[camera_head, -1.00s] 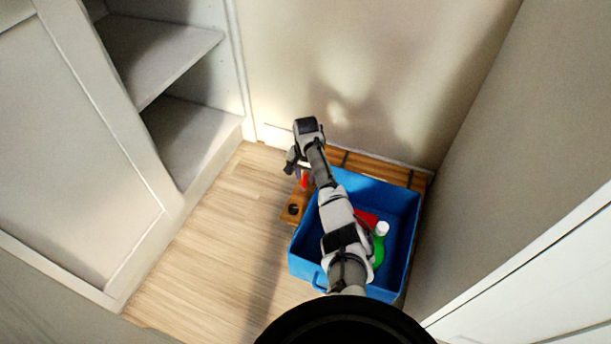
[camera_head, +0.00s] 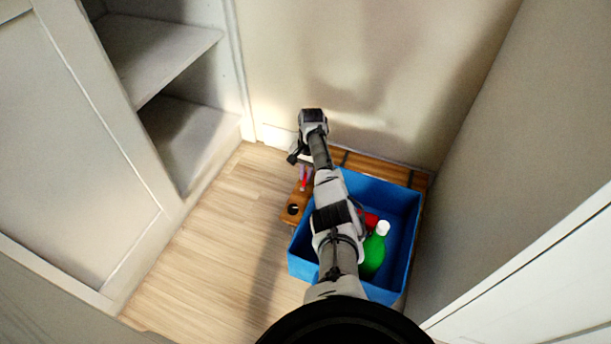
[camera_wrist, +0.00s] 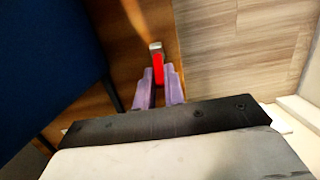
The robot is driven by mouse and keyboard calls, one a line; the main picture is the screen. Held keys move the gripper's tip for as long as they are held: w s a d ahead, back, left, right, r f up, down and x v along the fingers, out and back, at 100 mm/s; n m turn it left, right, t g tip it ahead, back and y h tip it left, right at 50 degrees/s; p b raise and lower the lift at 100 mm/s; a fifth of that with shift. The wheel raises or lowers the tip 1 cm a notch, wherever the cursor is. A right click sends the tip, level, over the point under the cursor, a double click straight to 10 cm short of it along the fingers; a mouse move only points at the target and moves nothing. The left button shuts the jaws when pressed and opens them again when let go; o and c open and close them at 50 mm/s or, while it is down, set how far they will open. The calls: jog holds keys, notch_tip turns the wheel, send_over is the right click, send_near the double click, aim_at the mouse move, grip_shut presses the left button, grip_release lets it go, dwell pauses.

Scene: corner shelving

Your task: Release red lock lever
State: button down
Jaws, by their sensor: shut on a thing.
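The red lock lever (camera_wrist: 158,66) shows in the wrist view, with a grey metal end at its top. It sits at the edge of a wooden board and also shows small in the head view (camera_head: 304,183). My gripper (camera_wrist: 160,84) has its two purple fingers on either side of the lever and is shut on it. In the head view my gripper (camera_head: 304,172) reaches down left of the blue bin. The lever's lower part is hidden between my fingers.
A blue bin (camera_head: 303,256) stands on the wooden board (camera_head: 293,209), holding a green bottle (camera_head: 374,252) and a red item (camera_head: 370,220). White shelving (camera_head: 180,130) stands at the left. Wooden floor (camera_head: 215,230) is clear between them. Walls close in behind and right.

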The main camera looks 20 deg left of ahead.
jog(key=c, duration=1.5)
grip_release()
jog(key=shift+r, duration=0.1)
jog(key=r+p, duration=0.1)
jog(key=r, duration=0.3)
jog(key=w+r+p, duration=0.1)
jog(key=r+p, duration=0.1)
jog(key=r, duration=0.3)
jog(key=w+r+p, duration=0.1)
jog(key=r+p, duration=0.1)
jog(key=r, duration=0.2)
jog(key=shift+w+d+r, duration=0.15)
jog(key=shift+r, duration=0.1)
jog(key=shift+r, duration=0.1)
